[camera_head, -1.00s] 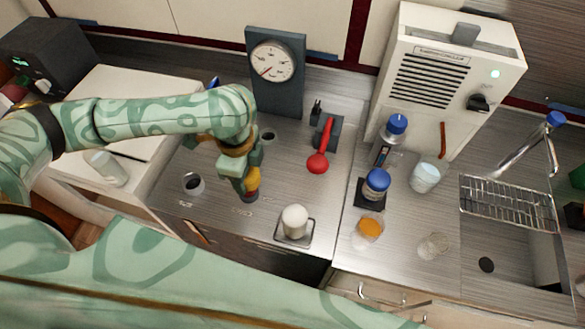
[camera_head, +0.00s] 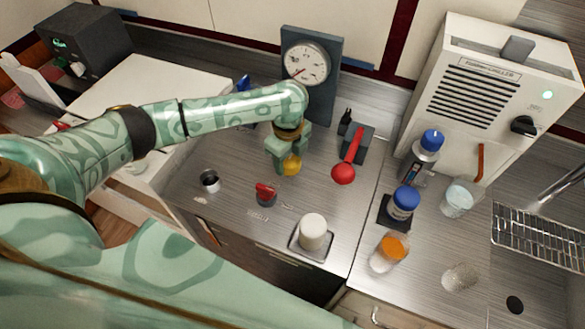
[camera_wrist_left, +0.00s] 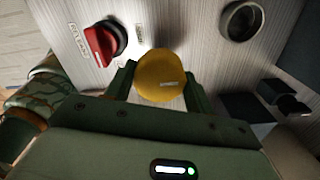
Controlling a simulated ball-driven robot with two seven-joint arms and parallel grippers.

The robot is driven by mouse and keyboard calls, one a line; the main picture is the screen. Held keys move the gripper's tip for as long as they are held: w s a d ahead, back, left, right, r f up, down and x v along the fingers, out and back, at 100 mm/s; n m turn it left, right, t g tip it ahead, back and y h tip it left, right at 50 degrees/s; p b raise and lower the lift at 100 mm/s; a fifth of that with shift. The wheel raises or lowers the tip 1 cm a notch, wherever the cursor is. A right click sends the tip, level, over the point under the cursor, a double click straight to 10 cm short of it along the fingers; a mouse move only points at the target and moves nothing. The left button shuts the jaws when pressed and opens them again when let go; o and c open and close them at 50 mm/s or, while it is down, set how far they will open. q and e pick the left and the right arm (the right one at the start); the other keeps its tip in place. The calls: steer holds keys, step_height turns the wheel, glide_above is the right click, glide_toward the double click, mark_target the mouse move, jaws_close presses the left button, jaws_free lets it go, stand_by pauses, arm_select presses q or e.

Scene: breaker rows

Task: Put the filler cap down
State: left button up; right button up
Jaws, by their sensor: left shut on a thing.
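The filler cap (camera_head: 292,165) is a yellow rounded piece held in my left gripper (camera_head: 286,160), over the metal worktop between the red knob and the red lever. In the left wrist view the yellow cap (camera_wrist_left: 160,72) sits between the two green fingers (camera_wrist_left: 158,88), which are shut on it. The cap's underside is hidden, so I cannot tell whether it touches the worktop. My right gripper is not in view.
A red knob (camera_head: 265,193) is in front of the gripper; a round metal port (camera_head: 210,181) is to the left. A dial gauge (camera_head: 307,62) stands behind, a red-handled lever (camera_head: 344,172) to the right, and a white cylinder on a tray (camera_head: 313,232) in front.

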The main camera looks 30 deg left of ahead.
mark_target(292, 165)
arm_select(q)
steer(key=shift+w+f+b, duration=0.4)
steer(key=shift+w+f, duration=0.35)
steer(key=shift+f, duration=0.2)
step_height(292, 165, down, 3)
steer(key=shift+f+b, duration=0.2)
steer(key=shift+b, duration=0.6)
steer(key=shift+w+r, duration=0.1)
steer(key=shift+r, duration=0.05)
steer(key=o, duration=0.9)
steer(key=shift+f, duration=0.2)
steer(key=shift+r, duration=0.1)
step_height(292, 165, up, 12)
steer(key=p, duration=0.5)
steer(key=shift+r, duration=0.15)
